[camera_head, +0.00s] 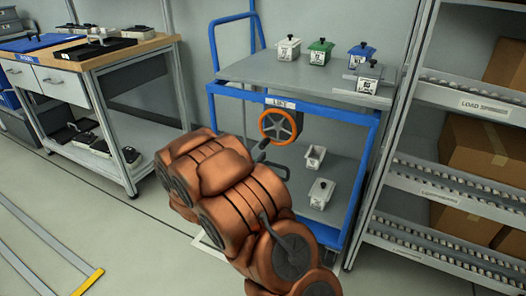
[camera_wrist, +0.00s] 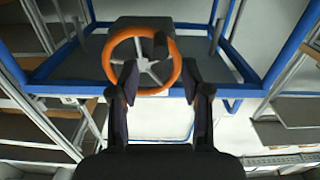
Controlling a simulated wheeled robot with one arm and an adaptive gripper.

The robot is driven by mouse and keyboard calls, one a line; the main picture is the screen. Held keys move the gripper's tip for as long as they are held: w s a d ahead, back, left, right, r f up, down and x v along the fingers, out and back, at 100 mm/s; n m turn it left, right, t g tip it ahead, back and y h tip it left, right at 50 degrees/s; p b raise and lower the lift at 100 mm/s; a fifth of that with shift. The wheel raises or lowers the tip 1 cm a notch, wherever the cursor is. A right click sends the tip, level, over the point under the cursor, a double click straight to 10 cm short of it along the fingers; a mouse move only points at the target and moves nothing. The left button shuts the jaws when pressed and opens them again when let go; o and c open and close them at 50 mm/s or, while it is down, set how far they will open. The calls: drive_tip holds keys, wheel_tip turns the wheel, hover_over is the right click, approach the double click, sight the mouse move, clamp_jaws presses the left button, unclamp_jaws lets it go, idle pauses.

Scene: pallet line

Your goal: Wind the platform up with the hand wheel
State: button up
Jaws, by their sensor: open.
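The orange hand wheel (camera_head: 294,122) with metal spokes is mounted under the label on the front of the blue lift cart (camera_head: 228,92). The grey platform (camera_head: 250,70) is the cart's top. In the wrist view the wheel (camera_wrist: 109,60) stands just beyond my fingertips, with a dark knob (camera_wrist: 160,46) at its upper right. My gripper (camera_wrist: 160,78) is open, its two dark fingers apart in front of the wheel's lower part. Nothing is visibly held. Contact with the rim cannot be told. In the head view my copper arm hides most of the gripper.
White (camera_head: 288,49), green (camera_head: 320,51) and blue (camera_head: 358,55) lidded containers stand on the platform. Another white one (camera_head: 368,78) stands at its right edge. White containers sit on the lower shelf. A roller rack (camera_head: 455,103) is close on the right; a workbench (camera_head: 120,55) stands left.

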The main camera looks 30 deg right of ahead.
sight(260, 149)
drive_tip(key=shift+b+x, duration=0.75)
drive_tip(key=shift+x, duration=3.05)
drive_tip(key=shift+c, duration=0.4)
clamp_jaws()
drive_tip(key=shift+a, duration=0.15)
